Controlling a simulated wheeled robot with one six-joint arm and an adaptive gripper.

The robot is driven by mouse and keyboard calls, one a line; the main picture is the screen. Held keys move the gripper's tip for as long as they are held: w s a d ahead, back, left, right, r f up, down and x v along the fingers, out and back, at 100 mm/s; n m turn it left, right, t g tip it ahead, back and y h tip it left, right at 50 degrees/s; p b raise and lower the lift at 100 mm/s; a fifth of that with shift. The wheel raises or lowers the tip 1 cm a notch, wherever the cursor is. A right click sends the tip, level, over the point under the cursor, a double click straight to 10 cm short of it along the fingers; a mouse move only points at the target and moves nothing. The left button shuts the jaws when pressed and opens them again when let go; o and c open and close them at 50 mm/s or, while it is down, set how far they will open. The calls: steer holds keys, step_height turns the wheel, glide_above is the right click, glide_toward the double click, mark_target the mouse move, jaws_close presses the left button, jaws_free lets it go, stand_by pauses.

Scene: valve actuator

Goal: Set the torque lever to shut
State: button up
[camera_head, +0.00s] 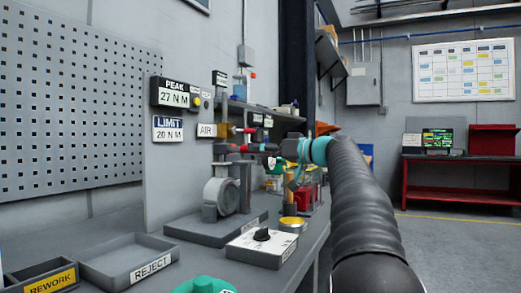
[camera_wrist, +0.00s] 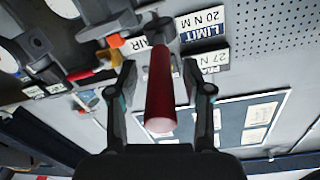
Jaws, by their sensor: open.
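The lever is a red cylindrical handle (camera_wrist: 160,92) on a grey hub (camera_wrist: 161,30) in the wrist view. In the head view I take it to be the red bar (camera_head: 234,148) lying roughly level above the grey valve body (camera_head: 222,193). My gripper (camera_wrist: 159,65) is open in the wrist view, one finger on each side of the handle, with a gap showing on both sides. In the head view my gripper (camera_head: 264,148) is small and dark at the lever's right end, and partly hides it.
Signs reading PEAK 27 N M (camera_head: 174,93), LIMIT 20 N M (camera_head: 168,128) and AIR (camera_head: 207,130) are close behind. A white knob box (camera_head: 248,252), a yellow-rimmed round dish (camera_head: 293,225) and the REJECT tray (camera_head: 125,262) occupy the bench.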

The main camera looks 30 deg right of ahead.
steer(key=shift+w+a, duration=0.15)
steer(key=shift+w, duration=0.05)
jaws_close()
steer(key=shift+s+f+b, duration=0.1)
steer(key=shift+s+b, duration=0.05)
steer(key=shift+b, duration=0.2)
